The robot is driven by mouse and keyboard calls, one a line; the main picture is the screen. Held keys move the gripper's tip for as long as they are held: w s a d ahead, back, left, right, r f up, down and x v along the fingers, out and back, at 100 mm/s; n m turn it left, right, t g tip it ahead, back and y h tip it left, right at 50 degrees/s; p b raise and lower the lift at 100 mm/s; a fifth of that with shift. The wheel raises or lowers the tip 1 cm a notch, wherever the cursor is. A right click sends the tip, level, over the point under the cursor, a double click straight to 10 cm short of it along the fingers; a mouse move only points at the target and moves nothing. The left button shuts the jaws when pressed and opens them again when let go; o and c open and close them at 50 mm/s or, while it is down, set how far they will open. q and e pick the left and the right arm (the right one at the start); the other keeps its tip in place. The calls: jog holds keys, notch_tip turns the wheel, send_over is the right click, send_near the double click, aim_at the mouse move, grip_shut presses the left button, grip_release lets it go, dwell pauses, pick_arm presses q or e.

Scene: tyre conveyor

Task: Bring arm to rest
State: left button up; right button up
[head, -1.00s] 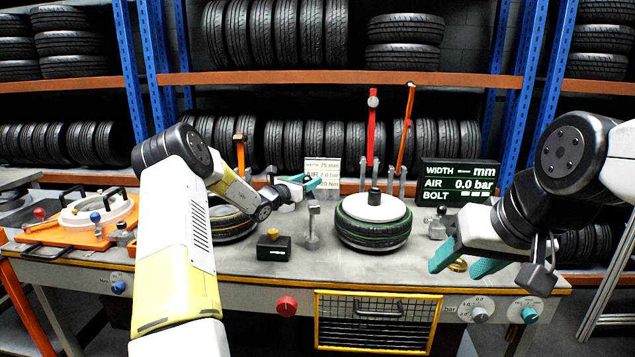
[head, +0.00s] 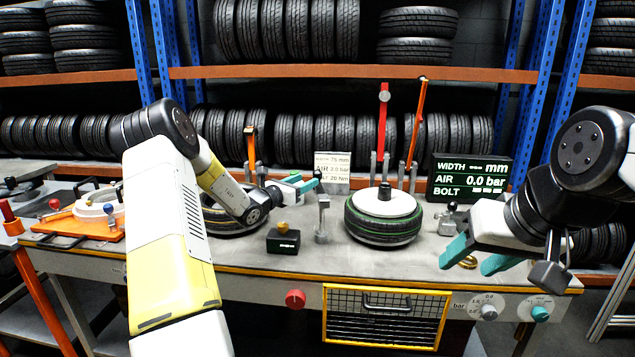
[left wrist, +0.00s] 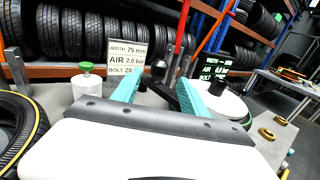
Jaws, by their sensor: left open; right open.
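My left gripper (head: 306,184) is over the back of the workbench, left of the green-striped tyre, with its teal fingers pointing right. In the left wrist view its two fingers (left wrist: 158,92) are apart with nothing held between them. My right gripper (head: 480,258) is at the bench's front right, with teal fingers apart and empty. A tyre with a white disc on top (head: 384,222) lies on the bench between the grippers. Another tyre (head: 226,222) lies partly hidden behind my left arm.
A small black box with a yellow knob (head: 283,243) and a grey post (head: 323,222) stand on the bench (head: 340,257). A white sign (head: 332,170) and a dark display (head: 468,180) stand behind. Red (head: 383,130) and orange levers (head: 416,120) rise behind the tyre. Tyre shelves (head: 350,73) fill the back.

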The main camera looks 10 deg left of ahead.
pick_arm(q)
jog(key=s+d+r+m+g+h, duration=0.2)
jog(key=s+d+r+m+g, duration=0.3)
jog(key=s+d+m, duration=0.5)
jog(key=s+d+r+m+g+h, duration=0.1)
jog(key=s+d+r+m+g, duration=0.4)
jog(key=s+d+m, duration=0.45)
jog(key=s+a+m+g+y, duration=0.25)
jog(key=s+m, duration=0.25)
jog(key=s, duration=1)
jog(key=s+a+f+m+t+y, duration=0.1)
jog(key=s+a+m+y, duration=0.5)
jog(key=s, duration=0.6)
jog(key=shift+a+m+t, duration=0.45)
jog(key=shift+a+t, duration=0.3)
jog(key=shift+a, duration=0.5)
